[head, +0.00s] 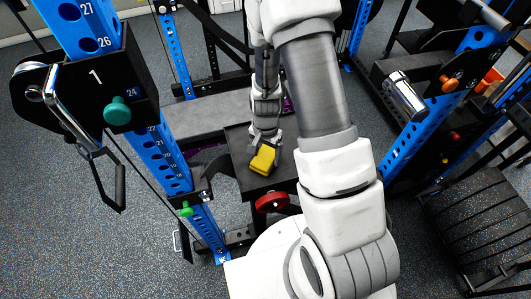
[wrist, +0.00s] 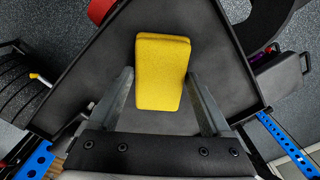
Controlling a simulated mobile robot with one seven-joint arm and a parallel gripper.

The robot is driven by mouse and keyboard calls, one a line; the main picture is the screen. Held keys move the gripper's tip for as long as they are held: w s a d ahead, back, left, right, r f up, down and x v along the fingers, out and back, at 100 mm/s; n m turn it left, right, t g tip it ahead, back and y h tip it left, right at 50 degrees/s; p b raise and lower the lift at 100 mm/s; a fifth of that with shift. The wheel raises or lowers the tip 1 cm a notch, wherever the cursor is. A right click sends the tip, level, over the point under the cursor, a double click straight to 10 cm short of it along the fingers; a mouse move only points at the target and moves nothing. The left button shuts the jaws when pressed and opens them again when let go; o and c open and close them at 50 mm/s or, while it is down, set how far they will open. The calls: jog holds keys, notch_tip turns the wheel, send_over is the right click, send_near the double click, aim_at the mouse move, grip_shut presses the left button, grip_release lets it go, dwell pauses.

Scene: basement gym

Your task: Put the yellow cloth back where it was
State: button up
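The yellow cloth (head: 264,158) is a folded, block-like pad at the end of my arm in the head view. In the wrist view the cloth (wrist: 162,80) lies between the two fingers and reaches out past their tips. My gripper (wrist: 160,72) points down over a dark flat surface with a raised rim (wrist: 75,75). The fingertips are close against both long sides of the cloth. I cannot tell whether they press on it, or whether the cloth rests on the surface or hangs just above it.
A blue rack upright (head: 165,160) with a black box stands at the left. Another blue upright (head: 425,120) with a chrome handle stands at the right. A grey bench (head: 205,115) lies behind the dark surface. A red round part (head: 272,202) is at its front edge. A slatted black platform (head: 490,220) is at right.

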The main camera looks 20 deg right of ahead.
jog(key=shift+o, duration=1)
notch_tip(320, 180, up, 12)
notch_tip(320, 180, up, 8)
jog(key=r+n+t, duration=0.1)
jog(key=n, duration=0.1)
send_over(265, 156)
jog(key=s, duration=0.1)
jog(key=s+r+n+t, duration=0.4)
jog(key=s+r+n, duration=0.3)
jog(key=s+r, duration=0.5)
notch_tip(265, 156, up, 4)
jog(key=shift+s+f+t, duration=0.1)
jog(key=shift+s+t, duration=0.2)
jog(key=shift+s, duration=0.1)
jog(key=shift+d, duration=0.1)
